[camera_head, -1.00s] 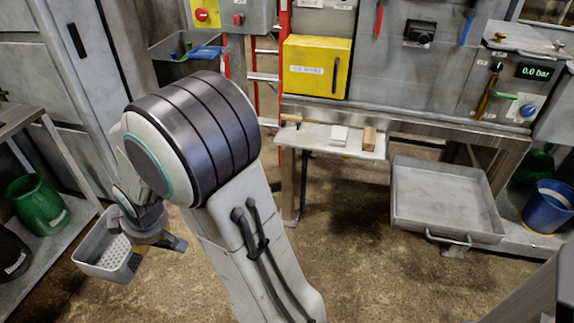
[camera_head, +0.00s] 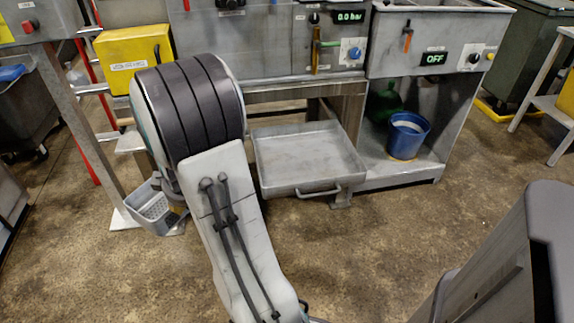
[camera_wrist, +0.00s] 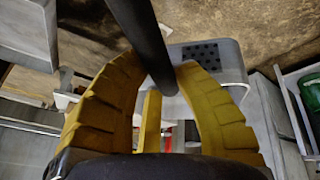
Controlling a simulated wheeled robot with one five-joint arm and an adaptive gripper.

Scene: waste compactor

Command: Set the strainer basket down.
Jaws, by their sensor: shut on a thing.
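The strainer basket (camera_head: 152,208) is a light grey open box with a perforated wall, held in the air at the left of my arm in the head view. It also shows in the wrist view (camera_wrist: 218,62), behind the fingers, with a dark perforated patch. The exact grip point is hard to make out. In the head view my arm mostly hides the gripper.
A shallow grey tray (camera_head: 308,160) with a front handle is right of my arm. A blue bucket (camera_head: 407,136) and a green container (camera_head: 383,103) stand on a low shelf. A yellow box (camera_head: 135,58) is upper left. The floor in front is clear.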

